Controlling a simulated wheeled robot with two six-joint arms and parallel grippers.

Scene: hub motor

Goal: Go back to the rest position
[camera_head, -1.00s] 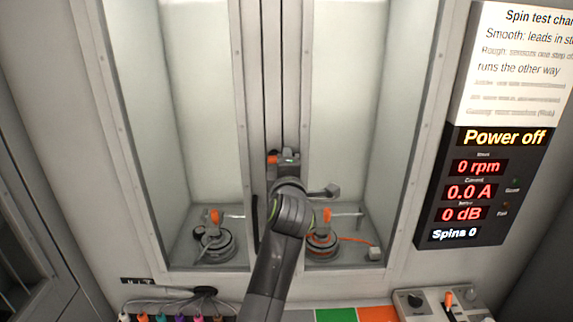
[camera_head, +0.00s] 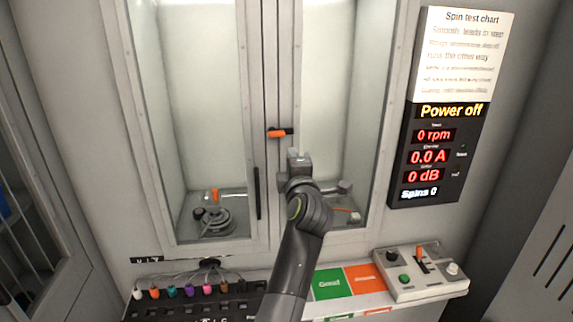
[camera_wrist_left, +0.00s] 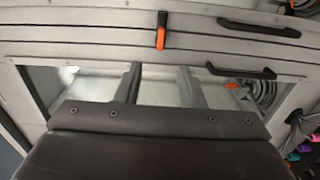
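My left gripper (camera_head: 298,158) is in front of the test cabinet, just below and right of the orange and black latch (camera_head: 278,133) on the centre post. It is apart from the latch in the picture. In the left wrist view its two fingers (camera_wrist_left: 158,86) stand apart with nothing between them. The latch (camera_wrist_left: 161,30) also shows there, beyond the fingertips. My left arm covers part of the right chamber. My right gripper is not in view.
The cabinet doors look shut. A motor (camera_head: 212,217) sits in the left chamber. A black door handle (camera_head: 257,193) is left of my arm. Below are coloured plugs (camera_head: 180,292), green and orange pads (camera_head: 328,283) and a control box (camera_head: 420,272). The display (camera_head: 437,150) reads "Power off".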

